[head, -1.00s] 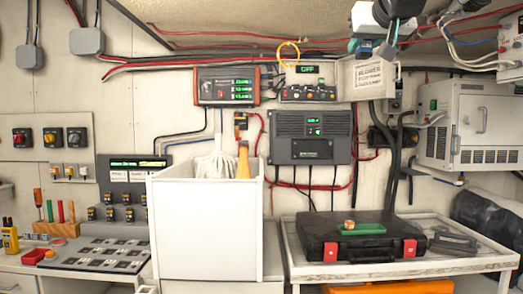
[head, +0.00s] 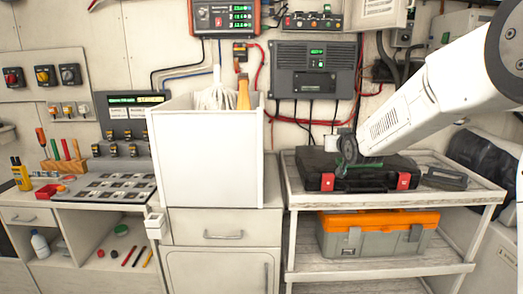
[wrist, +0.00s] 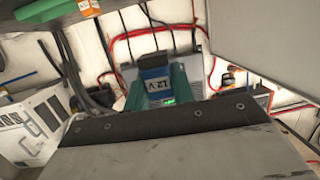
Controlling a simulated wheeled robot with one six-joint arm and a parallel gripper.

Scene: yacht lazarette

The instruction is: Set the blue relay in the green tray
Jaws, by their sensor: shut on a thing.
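The blue relay (wrist: 155,80), with a white band marked 12 V, is held between the green fingers of my gripper (wrist: 157,90) in the wrist view. The relay is clear of any surface there. In the head view my gripper (head: 345,155) is in front of the black case (head: 310,165), and I cannot make out the relay. The green tray (wrist: 35,28) shows at the upper left of the wrist view, cut by the edge, apart from the relay. An orange-labelled block (wrist: 88,8) is beside it. In the head view the tray is mostly hidden by my gripper.
The black case lies on the top shelf of a white cart (head: 463,193). A dark object (head: 445,178) lies to its right. A tall white bin (head: 207,160) stands to its left. An orange and grey toolbox (head: 378,235) sits on the shelf below.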

